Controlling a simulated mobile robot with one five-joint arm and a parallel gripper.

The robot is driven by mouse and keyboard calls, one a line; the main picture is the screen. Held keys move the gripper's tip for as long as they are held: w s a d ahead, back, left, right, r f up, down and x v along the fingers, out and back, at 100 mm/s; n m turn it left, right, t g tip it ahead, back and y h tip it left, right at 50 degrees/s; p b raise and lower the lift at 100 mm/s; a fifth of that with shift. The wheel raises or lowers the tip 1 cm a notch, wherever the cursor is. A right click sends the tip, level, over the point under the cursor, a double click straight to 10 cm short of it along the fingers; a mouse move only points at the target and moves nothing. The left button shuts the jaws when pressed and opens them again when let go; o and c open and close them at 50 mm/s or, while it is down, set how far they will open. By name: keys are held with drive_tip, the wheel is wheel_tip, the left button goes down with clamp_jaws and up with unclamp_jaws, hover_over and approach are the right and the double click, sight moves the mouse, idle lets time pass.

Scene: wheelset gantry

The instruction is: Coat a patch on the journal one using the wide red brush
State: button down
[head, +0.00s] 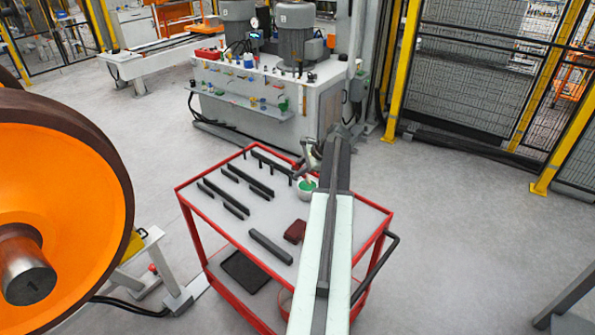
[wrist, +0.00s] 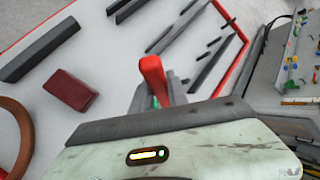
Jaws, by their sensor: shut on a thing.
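The red brush (wrist: 152,72) shows in the wrist view as a rounded red handle standing up between the fingers of my gripper (wrist: 158,97). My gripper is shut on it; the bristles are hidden. In the head view my gripper (head: 311,163) is over the far right of the trolley, just above a small white pot (head: 304,194) with green inside. Whether the brush tip is in the pot cannot be told. A bare steel shaft end (head: 28,277), likely the journal, sticks out of the orange wheel (head: 85,190) at the left. No coated patch shows on its visible part.
The red-framed trolley (head: 222,262) carries several dark bars (head: 270,246) and a dark red block (head: 295,231). A brown ring (wrist: 22,128) lies at the wrist view's left. A hydraulic unit (head: 265,105) stands behind.

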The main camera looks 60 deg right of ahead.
drive_tip(key=shift+s+f+b, duration=0.1)
drive_tip(key=shift+f+b, duration=0.35)
drive_tip(key=shift+b, duration=0.05)
idle(1.3)
wheel_tip(320, 180, up, 7)
drive_tip(key=p, duration=0.7)
drive_tip(key=shift+r, duration=0.1)
